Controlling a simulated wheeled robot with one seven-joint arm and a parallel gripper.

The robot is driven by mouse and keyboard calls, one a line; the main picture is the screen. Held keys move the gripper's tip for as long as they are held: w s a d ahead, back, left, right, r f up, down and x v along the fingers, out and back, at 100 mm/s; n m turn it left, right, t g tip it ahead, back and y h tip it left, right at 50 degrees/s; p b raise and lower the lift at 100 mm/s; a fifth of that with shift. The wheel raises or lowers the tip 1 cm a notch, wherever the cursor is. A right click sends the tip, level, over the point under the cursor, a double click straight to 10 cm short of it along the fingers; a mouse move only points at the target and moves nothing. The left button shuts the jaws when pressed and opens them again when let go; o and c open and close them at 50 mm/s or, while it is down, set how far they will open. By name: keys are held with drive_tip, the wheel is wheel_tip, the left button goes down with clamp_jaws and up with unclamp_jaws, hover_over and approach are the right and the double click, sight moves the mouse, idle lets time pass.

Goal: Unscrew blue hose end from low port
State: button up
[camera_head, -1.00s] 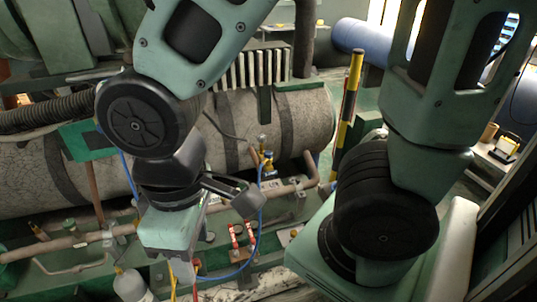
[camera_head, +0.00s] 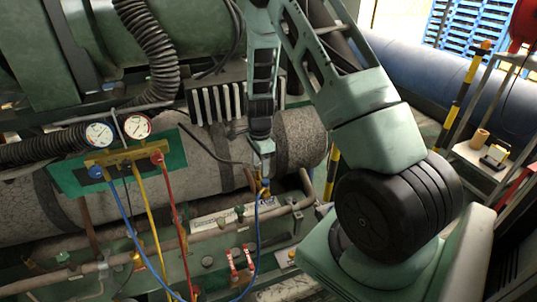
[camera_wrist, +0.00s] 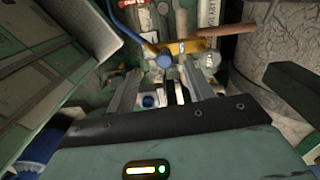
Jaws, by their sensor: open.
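The low port is a brass and yellow fitting on the pipework under the grey tank; it shows as a yellow body (camera_wrist: 185,47) in the wrist view. The blue hose end (camera_wrist: 164,60) sits against this fitting, its blue hose (camera_wrist: 119,22) curving off to the upper left. In the head view the blue hose (camera_head: 257,225) rises to the same spot. My gripper (camera_wrist: 162,76) is open, its fingers apart and pointing at the hose end, which shows just beyond and between the tips. In the head view my gripper (camera_head: 265,173) is just above the fitting, which it partly hides.
A gauge manifold (camera_head: 118,154) with two dials hangs at the left, with blue, yellow and red hoses. The grey tank (camera_head: 215,165) lies behind. Two red-handled valves (camera_head: 240,262) stand below. In the wrist view a brown pipe (camera_wrist: 222,29) runs close by on the right.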

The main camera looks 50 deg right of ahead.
sight(265, 181)
drive_tip(key=shift+s+d+f+m, duration=0.1)
drive_tip(key=shift+d+f+m, duration=0.15)
drive_tip(key=shift+d, duration=0.3)
drive_tip(key=shift+s+d+f+m, duration=0.15)
drive_tip(key=shift+d+f, duration=0.1)
drive_tip(key=shift+d, duration=0.25)
wheel_tip(265, 181, down, 9)
drive_tip(key=b, duration=0.7)
drive_tip(key=shift+w+r, duration=0.1)
drive_tip(key=shift+r, duration=0.3)
drive_tip(key=shift+a+f, duration=0.1)
drive_tip(key=c, duration=1)
